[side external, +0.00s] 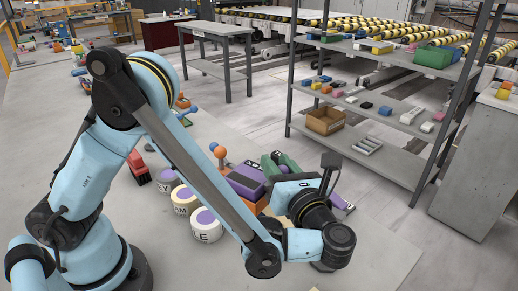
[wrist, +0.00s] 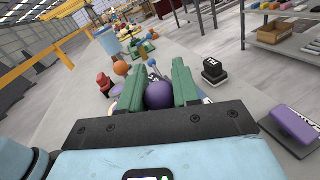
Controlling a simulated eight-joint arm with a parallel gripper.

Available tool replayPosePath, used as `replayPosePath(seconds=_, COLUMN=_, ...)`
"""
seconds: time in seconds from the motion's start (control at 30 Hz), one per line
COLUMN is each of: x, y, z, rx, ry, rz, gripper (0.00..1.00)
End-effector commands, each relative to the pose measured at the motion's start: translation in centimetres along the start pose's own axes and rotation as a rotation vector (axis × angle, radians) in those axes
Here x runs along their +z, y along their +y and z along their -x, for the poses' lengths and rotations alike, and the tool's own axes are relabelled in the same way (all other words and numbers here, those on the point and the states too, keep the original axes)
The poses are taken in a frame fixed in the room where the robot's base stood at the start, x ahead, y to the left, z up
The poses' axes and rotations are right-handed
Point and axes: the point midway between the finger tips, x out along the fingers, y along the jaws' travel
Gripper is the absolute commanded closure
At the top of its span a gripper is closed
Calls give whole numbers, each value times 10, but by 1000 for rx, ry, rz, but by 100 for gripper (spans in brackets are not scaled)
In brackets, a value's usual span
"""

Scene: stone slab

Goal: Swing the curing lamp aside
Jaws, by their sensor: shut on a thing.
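My gripper (wrist: 158,75) has two green fingers, which close around a purple rounded thing (wrist: 159,96) in the wrist view. In the side view my gripper (side external: 280,161) is low over the slab, partly hidden by my wrist, and its grip is not clear there. A purple block (side external: 246,180) shows right beside it. I cannot tell which of these belongs to the curing lamp, as no lamp is plainly recognisable. An orange ball on a stem (side external: 220,153) stands just left of the purple block, and the ball also shows in the wrist view (wrist: 121,68).
Several white lettered drums with purple tops (side external: 206,233) stand left of my gripper. A red object (side external: 138,168) lies farther left. In the wrist view, a black block (wrist: 213,72) and a purple-topped block (wrist: 292,126) lie right. A grey shelf rack (side external: 390,125) stands behind.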

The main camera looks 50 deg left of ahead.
Motion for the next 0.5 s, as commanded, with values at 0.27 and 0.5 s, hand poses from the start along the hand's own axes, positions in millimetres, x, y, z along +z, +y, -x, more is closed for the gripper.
replayPosePath(seconds=0.27, x=0, y=0, z=0, rx=-3, ry=0, rz=0, gripper=44)
replayPosePath(seconds=0.5, x=0, y=-1, z=0, rx=-9, ry=-2, rz=0, gripper=44)
